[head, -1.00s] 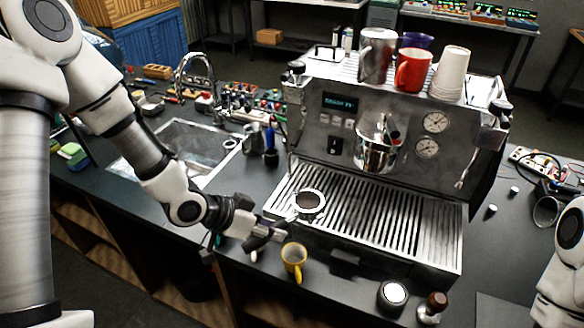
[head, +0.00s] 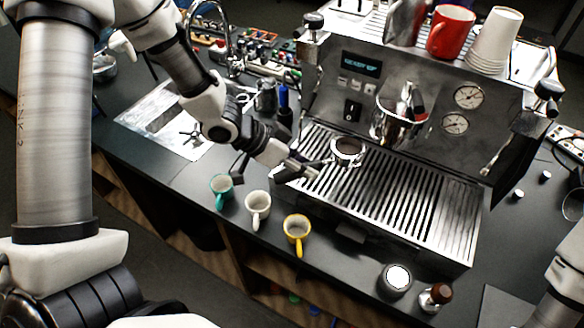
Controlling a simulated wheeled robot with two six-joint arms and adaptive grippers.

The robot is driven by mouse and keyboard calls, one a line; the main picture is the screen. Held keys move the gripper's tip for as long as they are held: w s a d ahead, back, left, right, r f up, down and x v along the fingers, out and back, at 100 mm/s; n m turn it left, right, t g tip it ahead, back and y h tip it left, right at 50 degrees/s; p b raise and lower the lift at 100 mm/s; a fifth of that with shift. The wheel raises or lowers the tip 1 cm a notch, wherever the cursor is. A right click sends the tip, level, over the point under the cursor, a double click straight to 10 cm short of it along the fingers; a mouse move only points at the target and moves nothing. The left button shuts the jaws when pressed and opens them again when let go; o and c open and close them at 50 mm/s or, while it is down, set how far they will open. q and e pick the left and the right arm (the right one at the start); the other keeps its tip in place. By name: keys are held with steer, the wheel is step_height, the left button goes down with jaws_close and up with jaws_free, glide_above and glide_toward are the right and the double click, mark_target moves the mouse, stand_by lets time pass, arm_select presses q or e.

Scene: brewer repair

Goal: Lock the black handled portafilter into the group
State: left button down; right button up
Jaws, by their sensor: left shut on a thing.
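The espresso machine (head: 420,100) stands at the right of the counter, with its chrome group (head: 397,125) on the front panel. The portafilter (head: 347,152) has a round metal basket with dark contents. It is held over the left back part of the drip tray (head: 385,200), to the left of and lower in the picture than the group, apart from it. My left gripper (head: 304,170) is shut on the portafilter's handle, which is mostly hidden by the fingers. At the right edge only a part of my right arm shows; its gripper is out of view.
A tamper (head: 436,297) and a round dark container (head: 396,280) stand at the front. A red mug (head: 450,32) and white cups (head: 496,42) are on top.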

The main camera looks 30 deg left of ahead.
mark_target(352, 151)
arm_select(q)
steer(key=shift+w+d+r, duration=0.15)
steer(key=shift+w+d, duration=0.2)
steer(key=shift+d, duration=0.15)
steer(key=shift+w+d, duration=0.25)
steer(key=shift+d, duration=0.05)
steer(key=shift+w+d+p, duration=0.6)
steer(key=shift+w+d, duration=0.25)
steer(key=shift+w, duration=0.25)
steer(key=shift+w+d+r+p, duration=0.1)
steer(key=shift+w+d+p, duration=0.75)
steer(key=shift+w+d, duration=0.15)
steer(key=shift+w+d+p, duration=0.8)
steer(key=shift+w+d, duration=0.45)
steer(key=shift+s+a+r+p, duration=0.1)
steer(key=shift+p, duration=0.4)
steer(key=shift+p, duration=0.85)
steer(key=shift+r+p, duration=0.35)
steer(key=shift+r, duration=0.05)
